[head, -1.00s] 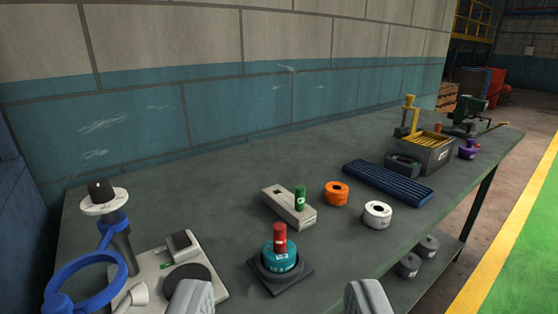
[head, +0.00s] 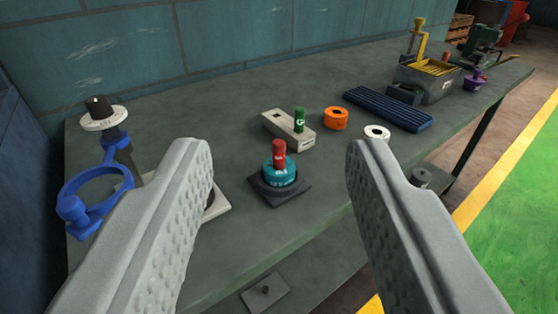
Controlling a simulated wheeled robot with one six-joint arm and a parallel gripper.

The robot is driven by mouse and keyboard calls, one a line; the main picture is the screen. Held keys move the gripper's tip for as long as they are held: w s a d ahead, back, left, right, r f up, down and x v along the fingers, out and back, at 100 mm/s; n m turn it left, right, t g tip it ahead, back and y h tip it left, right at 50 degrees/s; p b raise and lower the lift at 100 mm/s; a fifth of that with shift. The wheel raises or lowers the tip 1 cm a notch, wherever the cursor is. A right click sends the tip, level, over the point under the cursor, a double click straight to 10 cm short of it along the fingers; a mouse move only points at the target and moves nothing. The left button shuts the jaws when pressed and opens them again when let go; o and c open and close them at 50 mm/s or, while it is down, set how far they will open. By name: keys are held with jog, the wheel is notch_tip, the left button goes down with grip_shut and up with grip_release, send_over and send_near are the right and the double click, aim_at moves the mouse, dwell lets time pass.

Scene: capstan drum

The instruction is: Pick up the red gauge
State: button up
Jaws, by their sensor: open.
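The red gauge (head: 279,152) is a small red cylinder with a white mark. It stands upright on top of a teal drum (head: 279,174), which sits on a dark square base (head: 296,193) on the bench. My gripper (head: 278,150) is open and empty, with its two grey textured fingers wide apart in the foreground. In the picture the gauge lies between the fingers, and it looks farther off than they are. The left finger hides part of a pale plate behind it.
Behind the gauge are a beige block (head: 288,130) with a green cylinder (head: 299,119), an orange ring (head: 336,118) and a white ring (head: 377,132). A ribbed blue tray (head: 388,108) lies at the back right. A blue ring stand (head: 98,190) rises at the left.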

dwell(0.6)
jog(key=n+g, duration=0.4)
jog(key=g, duration=1.3)
send_over(279, 142)
jog(key=f, duration=1.1)
jog(key=shift+a+f, duration=0.2)
jog(key=shift+f, duration=0.15)
jog(key=shift+d+f, duration=0.2)
jog(key=shift+f, duration=2.5)
grip_shut()
